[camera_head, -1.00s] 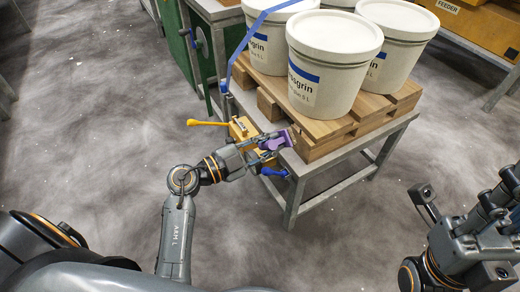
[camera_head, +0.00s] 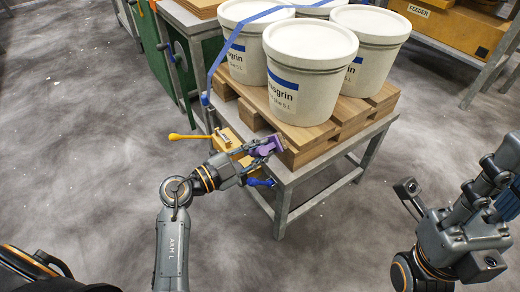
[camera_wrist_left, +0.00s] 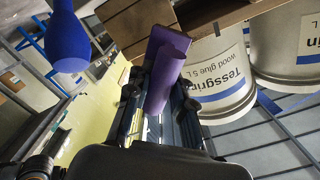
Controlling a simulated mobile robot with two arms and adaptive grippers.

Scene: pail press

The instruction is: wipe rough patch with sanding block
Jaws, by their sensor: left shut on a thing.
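The sanding block is purple (camera_head: 266,147) and sits between the fingers of my left gripper (camera_head: 258,154), which is shut on it. In the left wrist view the block (camera_wrist_left: 166,66) reaches out past the fingers toward the wooden pallet (camera_wrist_left: 138,28). In the head view the block is close against the near left corner of the pallet (camera_head: 305,140); I cannot tell whether it touches. The rough patch cannot be made out; the block and gripper may cover it. My right gripper (camera_head: 440,205) is at the right, away from the pallet, with its fingers apart and nothing between them.
Several white pails (camera_head: 308,85) stand on the pallet, with a blue strap (camera_head: 217,62) along the left one. The pallet rests on a grey metal table (camera_head: 330,154). A yellow device with a yellow lever (camera_head: 189,137) and a blue handle (camera_head: 262,182) is beside my left gripper.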

